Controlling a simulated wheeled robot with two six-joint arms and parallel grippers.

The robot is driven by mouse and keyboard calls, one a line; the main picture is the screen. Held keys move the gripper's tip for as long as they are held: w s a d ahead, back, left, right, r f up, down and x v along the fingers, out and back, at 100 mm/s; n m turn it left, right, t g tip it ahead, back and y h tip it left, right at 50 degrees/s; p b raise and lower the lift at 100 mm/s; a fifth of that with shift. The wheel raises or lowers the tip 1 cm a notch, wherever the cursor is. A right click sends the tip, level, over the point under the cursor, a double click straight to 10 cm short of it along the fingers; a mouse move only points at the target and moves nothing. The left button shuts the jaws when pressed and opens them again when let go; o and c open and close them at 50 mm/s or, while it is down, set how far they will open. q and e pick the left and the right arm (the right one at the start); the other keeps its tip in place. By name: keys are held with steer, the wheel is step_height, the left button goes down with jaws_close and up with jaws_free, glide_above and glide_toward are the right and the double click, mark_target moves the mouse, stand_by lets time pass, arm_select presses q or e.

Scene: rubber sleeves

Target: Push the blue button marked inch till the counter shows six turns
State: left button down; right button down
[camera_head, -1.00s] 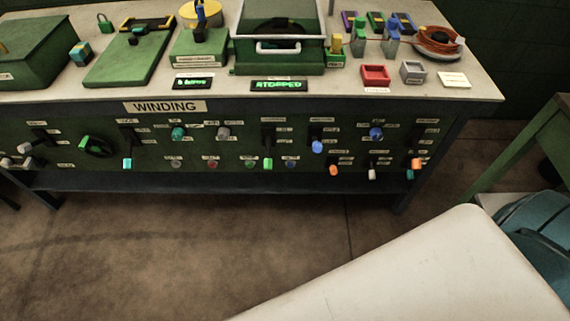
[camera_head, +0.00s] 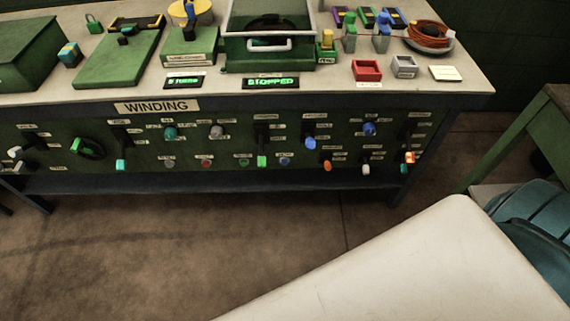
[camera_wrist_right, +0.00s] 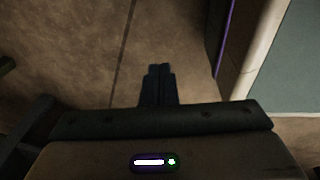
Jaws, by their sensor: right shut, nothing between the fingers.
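A small blue button (camera_head: 284,161) sits in the lower row of the green front panel, right of a green button (camera_head: 243,162). The label above it is too small to read. The counter display (camera_head: 183,81) on the bench top seems to read 5 turns, though the digits are blurred. A second display (camera_head: 271,83) reads STOPPED. My right gripper (camera_wrist_right: 158,70) is shut and empty in the right wrist view, above bare floor and away from the panel. My left gripper is not in view.
Other knobs and levers crowd the panel, including a blue knob (camera_head: 310,142) and a green-tipped lever (camera_head: 262,160). A red button (camera_head: 206,163) lies further left. A green stand (camera_head: 520,130) is at the right. The floor (camera_head: 200,240) before the bench is clear.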

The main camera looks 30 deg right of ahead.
steer(key=shift+a, duration=0.1)
steer(key=shift+w+a, duration=0.1)
steer(key=shift+a, duration=0.55)
steer(key=shift+d, duration=0.15)
steer(key=shift+d, duration=0.6)
